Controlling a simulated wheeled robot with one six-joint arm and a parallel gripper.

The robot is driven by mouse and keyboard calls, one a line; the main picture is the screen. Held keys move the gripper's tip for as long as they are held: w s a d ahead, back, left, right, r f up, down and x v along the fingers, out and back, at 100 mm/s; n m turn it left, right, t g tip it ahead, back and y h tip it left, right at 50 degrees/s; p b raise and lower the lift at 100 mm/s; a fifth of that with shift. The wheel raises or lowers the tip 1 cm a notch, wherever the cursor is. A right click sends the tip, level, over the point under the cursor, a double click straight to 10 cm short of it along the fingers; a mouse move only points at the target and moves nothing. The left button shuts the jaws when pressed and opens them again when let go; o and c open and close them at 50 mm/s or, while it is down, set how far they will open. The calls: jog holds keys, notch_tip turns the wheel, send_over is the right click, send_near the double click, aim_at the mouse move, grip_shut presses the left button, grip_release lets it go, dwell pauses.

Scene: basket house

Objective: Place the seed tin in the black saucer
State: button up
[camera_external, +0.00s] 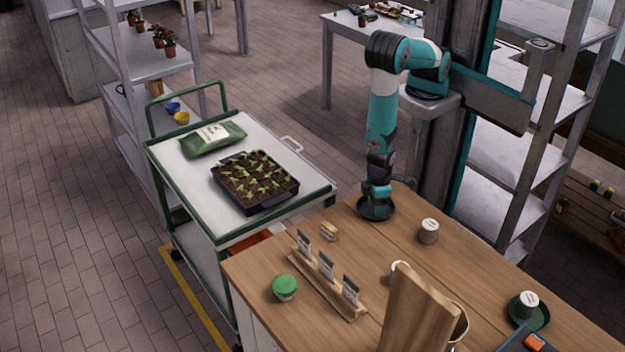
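My gripper (376,198) points straight down over the black saucer (362,212) near the table's back edge. The fingertips are low, at or just above the saucer. They are small and dark, so I cannot tell if they are open or shut, or whether something is between them. A small tin with a pale top (428,231) stands upright on the table to the right of the saucer. A similar pale-topped tin (526,301) stands on a dark green saucer (541,318) at the far right. I cannot tell which is the seed tin.
A green-lidded pot (285,287), a wooden rack with seed packets (326,270) and a small wooden block (329,232) are on the left half. A tall wooden board (415,315) stands at the front. A trolley (185,175) with a seedling tray (272,206) adjoins the table.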

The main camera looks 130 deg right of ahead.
notch_tip(320, 180, up, 12)
jog(key=b, duration=0.2)
jog(key=shift+r+b, duration=0.2)
jog(key=shift+b, duration=0.15)
jog(key=s+a+r+n+y, duration=0.2)
jog(key=s+r+n, duration=0.3)
jog(key=r, duration=0.6)
jog(key=s+a+r+n+y, duration=0.2)
jog(key=s+r+n, duration=0.4)
jog(key=r, duration=0.5)
jog(key=shift+s+a+n, duration=0.25)
jog(key=shift+s+n, duration=0.05)
jog(key=shift+n, duration=0.5)
